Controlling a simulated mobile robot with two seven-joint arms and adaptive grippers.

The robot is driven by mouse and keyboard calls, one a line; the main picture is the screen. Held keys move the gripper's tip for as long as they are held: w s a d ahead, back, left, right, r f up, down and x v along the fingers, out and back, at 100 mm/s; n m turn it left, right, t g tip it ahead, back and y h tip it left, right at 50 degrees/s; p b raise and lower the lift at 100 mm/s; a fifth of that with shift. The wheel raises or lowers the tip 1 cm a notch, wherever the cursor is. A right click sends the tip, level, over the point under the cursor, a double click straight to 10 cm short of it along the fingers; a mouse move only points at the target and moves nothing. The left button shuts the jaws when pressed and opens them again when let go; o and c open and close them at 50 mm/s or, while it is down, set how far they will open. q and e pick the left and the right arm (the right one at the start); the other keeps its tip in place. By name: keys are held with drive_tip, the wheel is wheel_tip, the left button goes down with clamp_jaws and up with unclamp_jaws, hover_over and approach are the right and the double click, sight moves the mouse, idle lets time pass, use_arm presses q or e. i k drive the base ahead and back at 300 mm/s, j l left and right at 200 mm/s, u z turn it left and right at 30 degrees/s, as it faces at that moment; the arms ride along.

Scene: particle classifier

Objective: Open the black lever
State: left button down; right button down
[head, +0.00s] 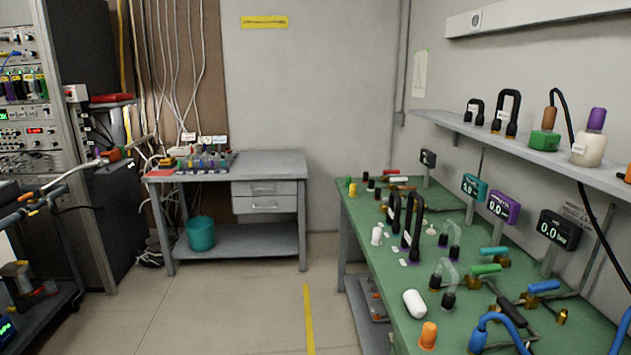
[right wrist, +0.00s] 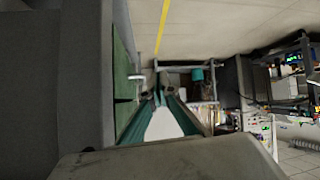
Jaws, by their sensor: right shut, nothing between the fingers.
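The black lever (head: 511,312) is a dark handle on a brass-fitted valve near the right side of the green bench in the head view. It lies slantwise, in front of the blue-handled valve. Neither gripper shows in the head view. In the right wrist view, what look like the narrowing fingers of my right gripper (right wrist: 158,94) come together at their tips with nothing seen between them. They are apart from the black lever, which I cannot make out in that view.
Green (head: 486,269) and blue (head: 543,287) valve handles flank the black lever. A white cylinder (head: 414,304), an orange cap (head: 428,335) and a thick blue hose (head: 498,320) stand close by. The floor left of the green bench (head: 385,268) is clear.

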sight(503, 305)
drive_tip(key=k+z, duration=0.15)
drive_tip(key=z, duration=0.35)
drive_tip(key=i+l+z, duration=0.15)
drive_tip(key=z, duration=0.3)
drive_tip(key=i+l+z, duration=0.15)
drive_tip(key=z, duration=0.25)
